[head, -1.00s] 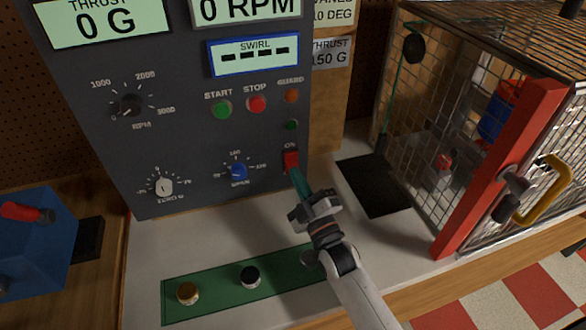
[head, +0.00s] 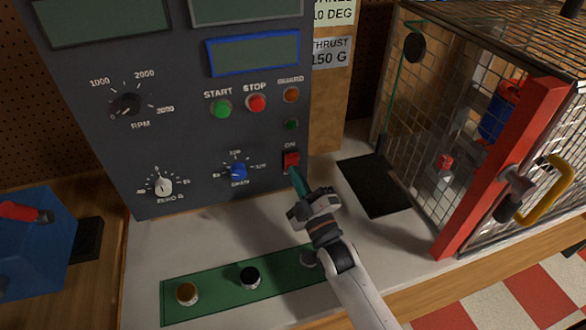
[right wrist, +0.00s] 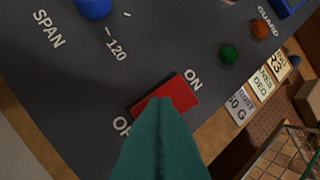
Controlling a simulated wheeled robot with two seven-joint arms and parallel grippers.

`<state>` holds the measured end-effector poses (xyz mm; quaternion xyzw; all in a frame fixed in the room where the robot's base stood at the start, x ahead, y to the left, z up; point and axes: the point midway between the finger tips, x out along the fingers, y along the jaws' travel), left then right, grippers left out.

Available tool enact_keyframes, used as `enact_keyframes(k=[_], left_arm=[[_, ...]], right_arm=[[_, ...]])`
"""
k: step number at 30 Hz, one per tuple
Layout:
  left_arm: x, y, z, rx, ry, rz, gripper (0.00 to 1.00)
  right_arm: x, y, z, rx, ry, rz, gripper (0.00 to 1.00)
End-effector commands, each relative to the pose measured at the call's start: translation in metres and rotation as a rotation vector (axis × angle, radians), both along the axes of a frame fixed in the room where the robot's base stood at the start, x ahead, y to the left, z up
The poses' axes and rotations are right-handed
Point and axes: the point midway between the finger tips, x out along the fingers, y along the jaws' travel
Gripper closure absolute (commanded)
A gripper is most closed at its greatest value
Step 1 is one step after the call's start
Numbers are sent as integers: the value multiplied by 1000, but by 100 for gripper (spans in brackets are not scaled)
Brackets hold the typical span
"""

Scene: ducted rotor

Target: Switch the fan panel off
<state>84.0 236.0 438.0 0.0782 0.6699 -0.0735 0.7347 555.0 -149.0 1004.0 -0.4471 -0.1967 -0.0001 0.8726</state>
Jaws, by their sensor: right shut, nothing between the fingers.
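The dark grey fan panel (head: 190,130) stands at the back of the bench, and its displays (head: 253,54) are blank. The red rocker switch (head: 291,159) sits at its lower right, under the word ON. It also shows in the right wrist view (right wrist: 178,97), with OFF partly hidden at its lower end. My right gripper (head: 295,174) is shut with nothing in it. Its teal fingertips (right wrist: 158,108) are at the lower, OFF end of the switch and cover part of it; I cannot tell whether they touch. My left gripper is not in view.
A wire cage (head: 440,120) with a red post (head: 505,165) and yellow handle stands at the right. A blue box (head: 38,240) with a red lever is at the left. A black mat (head: 375,185) lies beside the panel.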

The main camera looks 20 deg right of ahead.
Motion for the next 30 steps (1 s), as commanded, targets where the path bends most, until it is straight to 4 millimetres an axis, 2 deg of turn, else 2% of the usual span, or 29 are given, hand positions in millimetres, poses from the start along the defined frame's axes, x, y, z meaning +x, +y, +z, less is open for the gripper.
enact_keyframes(k=[7,15,25,30], left_arm=[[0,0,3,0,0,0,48],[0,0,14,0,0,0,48],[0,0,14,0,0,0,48],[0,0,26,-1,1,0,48]], right_arm=[[-3,0,2,0,0,0,100],[-15,-1,8,0,1,-1,100],[-16,0,8,0,0,0,100],[-27,-1,15,0,1,0,100]])
